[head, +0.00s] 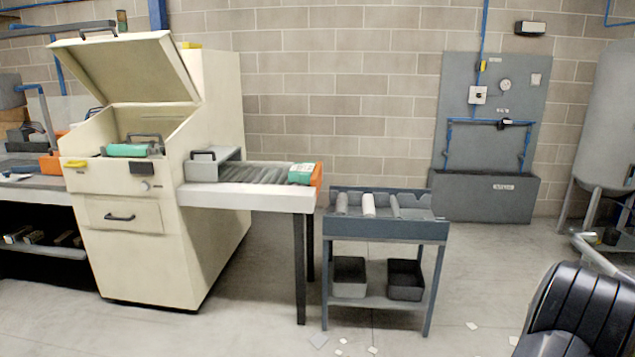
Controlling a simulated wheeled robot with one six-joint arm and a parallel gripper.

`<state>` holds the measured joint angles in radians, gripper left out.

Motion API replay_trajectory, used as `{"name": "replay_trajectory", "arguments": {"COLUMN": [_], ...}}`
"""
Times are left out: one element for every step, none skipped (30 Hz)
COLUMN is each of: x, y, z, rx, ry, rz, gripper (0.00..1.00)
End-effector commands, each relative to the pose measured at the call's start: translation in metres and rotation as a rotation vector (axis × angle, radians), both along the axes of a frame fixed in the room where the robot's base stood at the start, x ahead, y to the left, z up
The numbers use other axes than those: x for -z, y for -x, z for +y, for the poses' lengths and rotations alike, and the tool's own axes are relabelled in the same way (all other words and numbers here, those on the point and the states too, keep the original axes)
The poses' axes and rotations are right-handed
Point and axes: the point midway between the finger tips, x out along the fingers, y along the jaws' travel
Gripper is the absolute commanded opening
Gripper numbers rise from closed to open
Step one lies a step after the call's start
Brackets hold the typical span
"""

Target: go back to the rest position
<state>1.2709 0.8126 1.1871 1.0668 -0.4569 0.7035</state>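My gripper is not in view, so I cannot see whether it is open or shut or holds anything. The task names no object. A cream machine (165,240) stands at the left with its lid (130,70) tilted up and open. A green item (127,150) lies at its front opening. A roller conveyor (240,188) runs from the machine's right side. A green and orange block (303,173) sits at the conveyor's right end.
A blue-grey cart (385,228) holds several rollers on top and two dark bins (405,280) below. A grey panel with a trough (485,197) stands against the block wall. A grey tank (608,125) is at right. Pale scraps (318,340) litter the floor. Floor between cart and tank is mostly clear.

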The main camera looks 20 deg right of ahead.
Motion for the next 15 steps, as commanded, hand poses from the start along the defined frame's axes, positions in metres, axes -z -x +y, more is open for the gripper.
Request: {"name": "replay_trajectory", "arguments": {"x": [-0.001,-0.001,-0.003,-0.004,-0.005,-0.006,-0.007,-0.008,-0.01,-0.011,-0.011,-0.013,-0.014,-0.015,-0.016], "y": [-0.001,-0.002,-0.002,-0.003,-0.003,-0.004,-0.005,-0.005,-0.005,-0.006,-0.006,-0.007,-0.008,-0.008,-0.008], "z": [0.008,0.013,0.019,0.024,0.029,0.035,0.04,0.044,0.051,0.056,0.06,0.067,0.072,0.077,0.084], "rx": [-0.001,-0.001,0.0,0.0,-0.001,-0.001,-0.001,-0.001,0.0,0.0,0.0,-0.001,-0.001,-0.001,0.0], "ry": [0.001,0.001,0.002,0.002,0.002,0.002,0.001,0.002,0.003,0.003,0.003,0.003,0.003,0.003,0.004], "rz": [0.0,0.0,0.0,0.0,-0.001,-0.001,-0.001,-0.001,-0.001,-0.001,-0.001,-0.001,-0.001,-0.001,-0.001], "gripper": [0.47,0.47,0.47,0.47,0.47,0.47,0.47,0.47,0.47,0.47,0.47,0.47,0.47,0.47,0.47]}}
